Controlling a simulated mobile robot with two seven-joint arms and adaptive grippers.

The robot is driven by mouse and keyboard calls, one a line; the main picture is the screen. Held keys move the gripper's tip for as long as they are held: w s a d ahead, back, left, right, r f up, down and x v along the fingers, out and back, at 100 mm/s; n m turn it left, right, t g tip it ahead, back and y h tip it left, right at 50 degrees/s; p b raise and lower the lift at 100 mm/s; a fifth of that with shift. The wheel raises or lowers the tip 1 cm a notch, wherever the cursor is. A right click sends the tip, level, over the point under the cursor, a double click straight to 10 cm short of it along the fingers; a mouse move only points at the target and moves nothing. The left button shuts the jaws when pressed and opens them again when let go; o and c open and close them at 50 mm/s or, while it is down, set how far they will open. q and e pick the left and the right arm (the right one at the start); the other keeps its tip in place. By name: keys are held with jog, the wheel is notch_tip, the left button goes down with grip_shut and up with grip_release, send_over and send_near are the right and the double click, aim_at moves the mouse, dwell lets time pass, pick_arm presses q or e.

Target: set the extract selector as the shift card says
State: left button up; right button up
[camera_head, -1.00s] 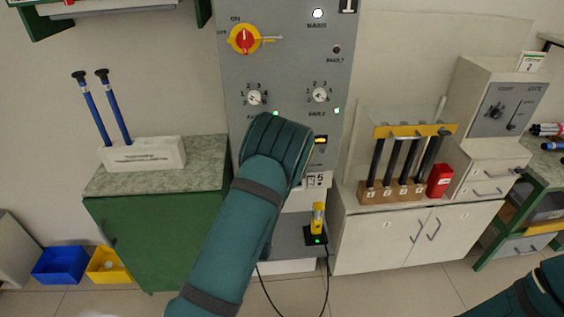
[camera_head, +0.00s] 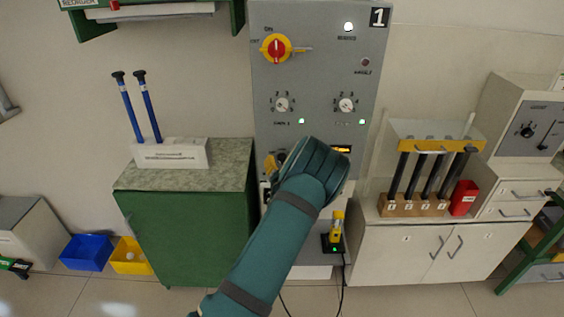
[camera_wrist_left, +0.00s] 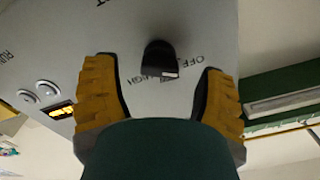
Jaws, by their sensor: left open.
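In the left wrist view a black knob (camera_wrist_left: 158,55) stands on the grey panel, with a white mark on its edge. Printed words by it read OFF and, less clearly, HIGH; I cannot tell its exact setting. My left gripper (camera_wrist_left: 158,70) is open, its yellow fingers on either side of the knob and apart from it. In the head view my left arm hides this knob and most of the gripper; a yellow finger shows against the grey panel (camera_head: 320,78). My right gripper is out of view. I cannot make out a shift card.
The panel also carries a red-and-yellow switch (camera_head: 276,48) and two small dials (camera_head: 282,105) (camera_head: 346,104). A green cabinet (camera_head: 185,225) stands left, with a white holder (camera_head: 172,154) of blue rods. A wooden rack (camera_head: 412,206) and red box (camera_head: 464,198) stand right.

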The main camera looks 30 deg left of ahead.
pick_arm(q)
jog(key=shift+x, duration=1.2)
jog(key=shift+s, duration=0.1)
jog(key=c, duration=1.2)
